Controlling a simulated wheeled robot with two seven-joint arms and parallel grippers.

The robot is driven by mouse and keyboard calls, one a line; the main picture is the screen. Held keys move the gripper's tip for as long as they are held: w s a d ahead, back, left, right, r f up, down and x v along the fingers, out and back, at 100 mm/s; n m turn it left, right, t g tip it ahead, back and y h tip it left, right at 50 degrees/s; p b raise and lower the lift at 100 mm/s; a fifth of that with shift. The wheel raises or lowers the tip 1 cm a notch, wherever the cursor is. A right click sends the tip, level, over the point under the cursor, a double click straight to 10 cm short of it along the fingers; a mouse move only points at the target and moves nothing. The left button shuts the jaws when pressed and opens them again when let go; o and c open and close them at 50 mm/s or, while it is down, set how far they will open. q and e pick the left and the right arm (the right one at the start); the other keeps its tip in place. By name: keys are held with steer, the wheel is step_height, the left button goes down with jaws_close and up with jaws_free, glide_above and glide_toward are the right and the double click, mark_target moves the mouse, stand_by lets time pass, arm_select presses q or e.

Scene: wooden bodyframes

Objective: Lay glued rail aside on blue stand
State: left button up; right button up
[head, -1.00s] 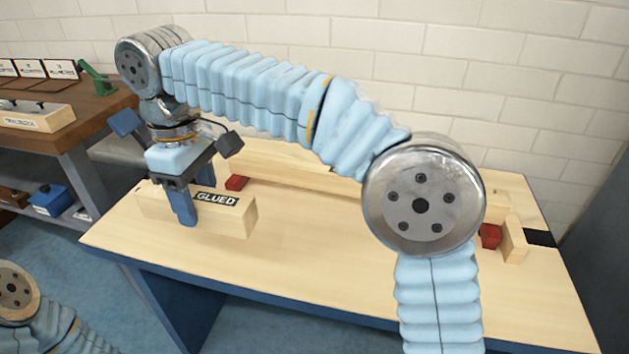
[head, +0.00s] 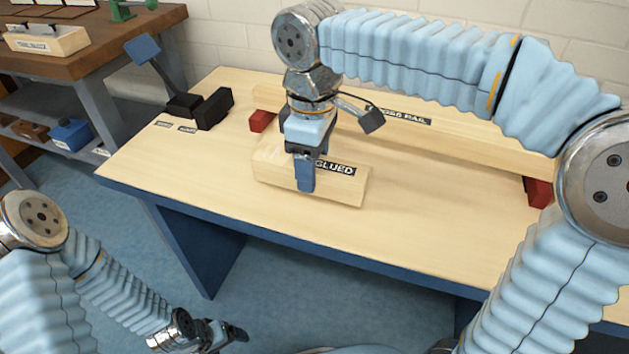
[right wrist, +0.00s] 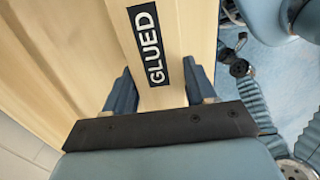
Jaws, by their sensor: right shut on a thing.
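The glued rail (head: 335,186), a pale wooden bar with a black "GLUED" label, is in the middle of the head view, over the front part of the table. My right gripper (head: 304,180) is shut on it from above, left of the label. In the right wrist view the rail (right wrist: 152,95) runs between the two blue fingers (right wrist: 160,95). I cannot tell whether its underside touches the table. My left gripper (head: 232,335) is low in front of the table; its jaw state is unclear. I cannot tell for certain which thing is the blue stand.
The wooden tabletop (head: 190,180) has a blue frame. A long labelled rail (head: 450,135) lies behind on red blocks (head: 262,121). A black device with a blue plate (head: 143,48) stands at the back left. A darker bench (head: 100,55) is further left. The table's front left is clear.

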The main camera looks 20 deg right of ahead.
steer(key=shift+d+f+b, duration=0.15)
steer(key=shift+f+b, duration=0.15)
steer(key=shift+f, duration=1.35)
steer(key=shift+f, duration=0.2)
steer(key=o, duration=1.3)
step_height(320, 180, up, 12)
steer(key=p, duration=0.3)
steer(key=shift+r, duration=0.2)
